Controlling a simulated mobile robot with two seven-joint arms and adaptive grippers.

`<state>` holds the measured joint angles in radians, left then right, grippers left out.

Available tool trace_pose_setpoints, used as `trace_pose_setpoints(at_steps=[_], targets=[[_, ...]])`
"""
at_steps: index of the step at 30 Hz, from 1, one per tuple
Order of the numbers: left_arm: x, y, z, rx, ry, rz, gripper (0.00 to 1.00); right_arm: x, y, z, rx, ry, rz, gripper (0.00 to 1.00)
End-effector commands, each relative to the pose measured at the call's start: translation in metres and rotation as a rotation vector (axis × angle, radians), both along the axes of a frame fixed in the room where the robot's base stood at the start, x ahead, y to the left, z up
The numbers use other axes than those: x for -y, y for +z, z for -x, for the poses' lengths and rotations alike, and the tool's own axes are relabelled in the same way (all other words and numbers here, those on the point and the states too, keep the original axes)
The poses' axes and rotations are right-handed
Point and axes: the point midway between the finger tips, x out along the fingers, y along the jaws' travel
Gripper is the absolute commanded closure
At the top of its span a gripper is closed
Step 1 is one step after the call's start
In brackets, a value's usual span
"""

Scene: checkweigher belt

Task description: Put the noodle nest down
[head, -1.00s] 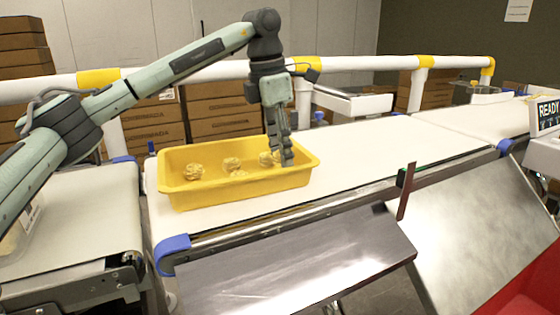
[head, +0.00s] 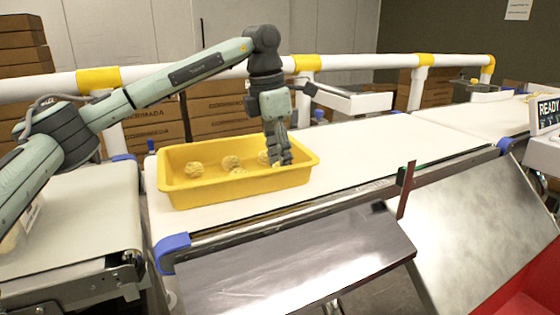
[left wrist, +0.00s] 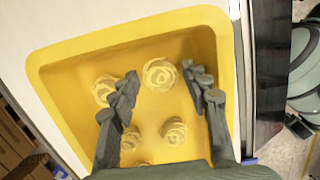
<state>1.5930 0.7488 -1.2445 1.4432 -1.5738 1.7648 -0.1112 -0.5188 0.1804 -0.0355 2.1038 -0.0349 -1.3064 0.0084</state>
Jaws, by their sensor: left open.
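Several pale yellow noodle nests lie in a yellow tray (head: 240,190) on the white belt. In the head view one nest (head: 194,170) is at the left, another (head: 231,163) is near the middle, and one (head: 263,158) is partly hidden beside my left gripper (head: 278,158). My left gripper is open, its fingers reaching down into the tray's right part. In the left wrist view a nest (left wrist: 159,75) shows between the spread fingertips (left wrist: 160,72), with gaps on both sides. Other nests (left wrist: 173,131) lie nearer the palm. My right gripper is not in view.
The belt (head: 400,140) is clear to the right of the tray. A white rail (head: 370,67) runs behind it, with cardboard boxes (head: 215,112) beyond. A metal chute (head: 300,262) slopes in front. A dark red upright bar (head: 406,190) stands at the belt's front edge.

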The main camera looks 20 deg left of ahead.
Motion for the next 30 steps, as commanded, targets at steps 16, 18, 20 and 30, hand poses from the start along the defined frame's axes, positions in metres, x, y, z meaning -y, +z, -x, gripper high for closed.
trace_pose_setpoints(at_steps=[16,18,20,30], targets=[[-0.011,0.102,0.009,0.004,-0.001,0.002,0.53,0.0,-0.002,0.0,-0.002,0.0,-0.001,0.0],[-0.012,0.11,0.01,0.002,-0.001,0.002,0.53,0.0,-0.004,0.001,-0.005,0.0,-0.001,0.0],[-0.012,0.115,0.011,0.001,-0.001,0.001,0.53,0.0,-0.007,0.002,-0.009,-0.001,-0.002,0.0],[-0.013,0.119,0.011,0.001,-0.001,0.001,0.53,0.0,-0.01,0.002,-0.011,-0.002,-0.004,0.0]])
